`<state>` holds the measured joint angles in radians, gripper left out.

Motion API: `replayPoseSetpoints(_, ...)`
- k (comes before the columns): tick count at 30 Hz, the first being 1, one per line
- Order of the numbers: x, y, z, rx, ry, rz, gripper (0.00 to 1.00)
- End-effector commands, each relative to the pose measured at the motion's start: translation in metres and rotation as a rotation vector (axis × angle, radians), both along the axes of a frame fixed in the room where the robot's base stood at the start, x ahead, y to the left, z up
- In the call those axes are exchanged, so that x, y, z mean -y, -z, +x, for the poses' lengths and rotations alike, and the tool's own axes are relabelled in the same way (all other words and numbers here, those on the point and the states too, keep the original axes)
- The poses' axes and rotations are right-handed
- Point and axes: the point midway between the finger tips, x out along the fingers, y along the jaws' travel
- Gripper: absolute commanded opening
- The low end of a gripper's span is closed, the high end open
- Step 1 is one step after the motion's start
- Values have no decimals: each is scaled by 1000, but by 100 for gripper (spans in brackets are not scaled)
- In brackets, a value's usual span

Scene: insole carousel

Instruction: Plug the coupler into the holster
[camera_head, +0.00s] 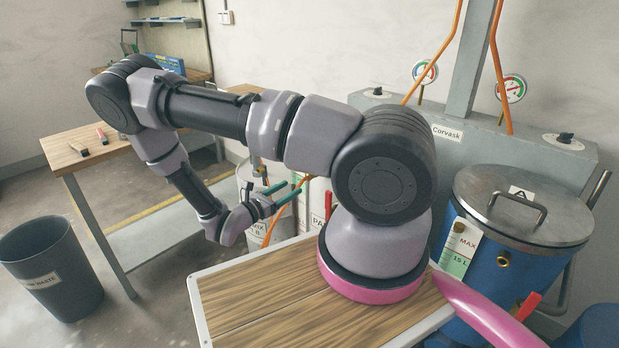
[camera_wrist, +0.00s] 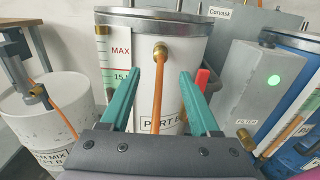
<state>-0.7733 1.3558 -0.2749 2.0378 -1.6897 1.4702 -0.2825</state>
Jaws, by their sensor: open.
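My gripper (camera_wrist: 158,76) is open, with two teal fingers spread and nothing between the tips that I can see touching them. It also shows in the head view (camera_head: 284,190), near the white containers. A brass coupler (camera_wrist: 160,52) sits on the front of a white drum (camera_wrist: 112,70) beyond the fingertips. An orange hose (camera_wrist: 156,100) hangs from it and shows between the fingers. A second brass fitting (camera_wrist: 38,89) stands at a grey bracket on the left bucket. Another (camera_wrist: 244,138) is low on a grey box. I cannot tell which part is the holster.
A white mix bucket (camera_wrist: 60,112) is at left and a grey box (camera_wrist: 238,85) with a lit green lamp is at right. A red handle (camera_wrist: 202,80) stands beside the drum. A blue lidded drum (camera_head: 480,265), wooden table (camera_head: 95,150) and dark waste bin (camera_head: 52,275) surround the arm.

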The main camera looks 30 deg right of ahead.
Motion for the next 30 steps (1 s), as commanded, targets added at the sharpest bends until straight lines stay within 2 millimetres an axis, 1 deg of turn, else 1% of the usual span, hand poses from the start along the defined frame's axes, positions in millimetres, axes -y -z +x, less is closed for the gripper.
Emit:
replayPoseSetpoints(4,3,0,1,0,1,0,62)
replayPoseSetpoints(7,10,0,3,1,3,0,62)
replayPoseSetpoints(21,69,0,24,0,3,0,62)
replayPoseSetpoints(25,79,0,28,1,2,0,62)
replayPoseSetpoints(30,84,0,30,1,1,1,62)
